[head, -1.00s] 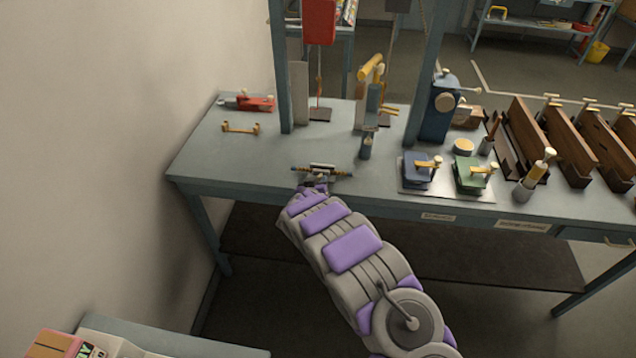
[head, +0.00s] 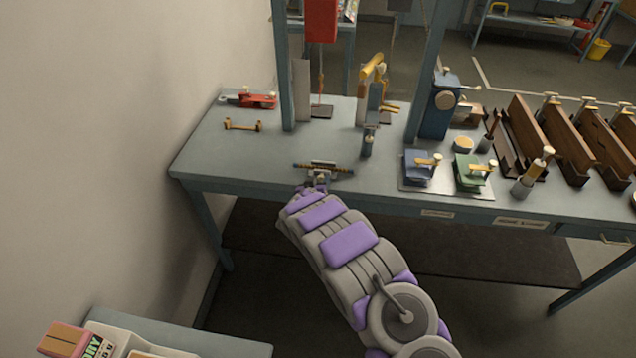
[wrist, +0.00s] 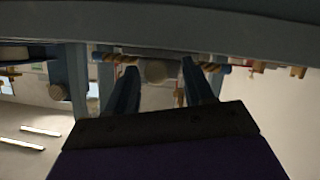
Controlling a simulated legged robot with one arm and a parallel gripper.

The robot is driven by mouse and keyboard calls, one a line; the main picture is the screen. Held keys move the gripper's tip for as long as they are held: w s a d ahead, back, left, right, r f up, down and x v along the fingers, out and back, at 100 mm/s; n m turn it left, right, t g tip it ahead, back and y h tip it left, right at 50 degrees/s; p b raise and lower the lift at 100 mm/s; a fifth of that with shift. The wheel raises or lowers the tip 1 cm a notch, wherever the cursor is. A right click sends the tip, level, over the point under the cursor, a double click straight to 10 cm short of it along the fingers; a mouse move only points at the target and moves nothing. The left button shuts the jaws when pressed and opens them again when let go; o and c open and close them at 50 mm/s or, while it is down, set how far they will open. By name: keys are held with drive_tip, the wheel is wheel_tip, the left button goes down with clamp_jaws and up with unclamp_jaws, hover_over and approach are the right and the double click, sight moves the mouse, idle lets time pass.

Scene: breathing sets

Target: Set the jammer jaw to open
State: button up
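A small grey fixture with a short striped rope or rod across it, seemingly the jammer (head: 322,166), sits at the front edge of the bench. Its jaw is too small to make out as open or shut. In the wrist view, the striped piece (wrist: 125,57) shows behind my fingers, with a round grey part (wrist: 157,72) between them. My gripper (head: 320,184) is right in front of the fixture, at the bench edge. In the wrist view my gripper (wrist: 160,80) has its two fingers spread apart. I cannot tell whether they touch the fixture.
The blue-grey bench (head: 225,160) has bare room left of the fixture. A blue clamp (head: 420,168) and a green clamp (head: 470,173) stand on a plate to the right. A small upright post (head: 367,143) stands close behind right. A wall is at left.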

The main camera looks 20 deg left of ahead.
drive_tip(key=shift+d, duration=0.1)
drive_tip(key=shift+s+r, duration=0.25)
drive_tip(key=shift+s, duration=0.15)
drive_tip(key=p+v, duration=0.1)
drive_tip(key=v, duration=1.5)
drive_tip(key=shift+s+f+p, duration=0.15)
drive_tip(key=shift+s+p, duration=0.05)
drive_tip(key=shift+p, duration=0.1)
drive_tip(key=shift+d, duration=0.1)
